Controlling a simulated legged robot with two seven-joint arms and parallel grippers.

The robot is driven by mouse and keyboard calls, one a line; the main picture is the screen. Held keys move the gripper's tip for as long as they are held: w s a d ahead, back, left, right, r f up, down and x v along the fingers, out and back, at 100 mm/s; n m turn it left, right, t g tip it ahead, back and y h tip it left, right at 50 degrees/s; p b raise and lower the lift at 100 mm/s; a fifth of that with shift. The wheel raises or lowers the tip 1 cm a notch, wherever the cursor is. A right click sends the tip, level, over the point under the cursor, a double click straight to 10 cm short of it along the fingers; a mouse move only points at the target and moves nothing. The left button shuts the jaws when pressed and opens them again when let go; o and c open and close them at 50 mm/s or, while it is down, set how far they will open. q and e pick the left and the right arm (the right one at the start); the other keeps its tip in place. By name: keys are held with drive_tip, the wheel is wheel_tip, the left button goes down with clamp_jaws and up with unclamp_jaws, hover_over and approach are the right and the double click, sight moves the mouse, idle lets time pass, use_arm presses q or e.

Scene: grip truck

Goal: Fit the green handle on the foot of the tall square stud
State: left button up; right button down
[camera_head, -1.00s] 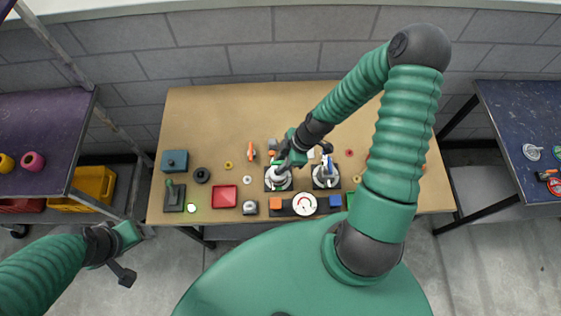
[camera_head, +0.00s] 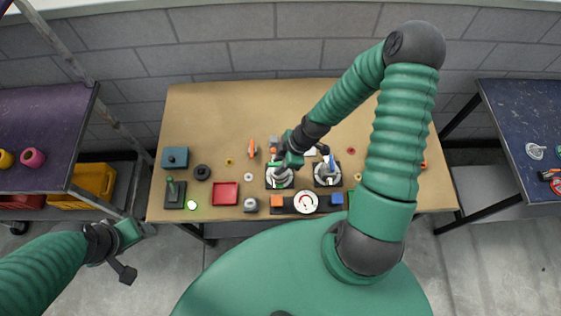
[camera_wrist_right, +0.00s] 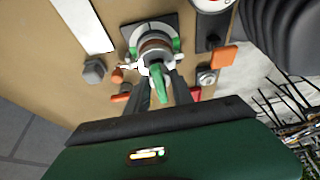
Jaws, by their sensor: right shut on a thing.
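My right gripper (camera_wrist_right: 162,84) is shut on the green handle (camera_wrist_right: 158,82), which points toward the wrist camera in the right wrist view. The handle is right over a round white-metal fitting (camera_wrist_right: 143,60) on a black square base (camera_wrist_right: 166,22). Green pieces also show at the sides of this fitting. In the head view my right gripper (camera_head: 284,162) is over the left one of two such units. I cannot make out the square stud's foot or whether the handle touches it. My left gripper (camera_head: 124,256) hangs off the bench at lower left; its jaws are unclear.
A second unit with a blue lever (camera_head: 331,164) stands close to the right. A dial (camera_head: 306,202), orange block (camera_head: 277,201) and blue block (camera_head: 337,198) line the front. A red tray (camera_head: 225,193) lies left. The bench's back left is clear.

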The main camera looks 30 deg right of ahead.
sight(272, 164)
drive_tip(key=shift+a, duration=0.2)
idle(0.4)
drive_tip(key=shift+a+r, duration=0.1)
drive_tip(key=shift+r, duration=0.05)
drive_tip(key=shift+r+p, duration=0.6)
drive_tip(key=shift+p, duration=0.05)
drive_tip(key=shift+a+r+p, duration=0.25)
drive_tip(key=shift+r+p, duration=0.85)
drive_tip(key=shift+r, duration=0.15)
drive_tip(key=shift+d+r+p, duration=0.15)
drive_tip(key=shift+r+p, duration=0.35)
drive_tip(key=shift+r, duration=0.1)
drive_tip(key=shift+d, duration=0.1)
drive_tip(key=shift+d+f, duration=0.1)
drive_tip(key=shift+d, duration=0.1)
drive_tip(key=shift+a, duration=0.1)
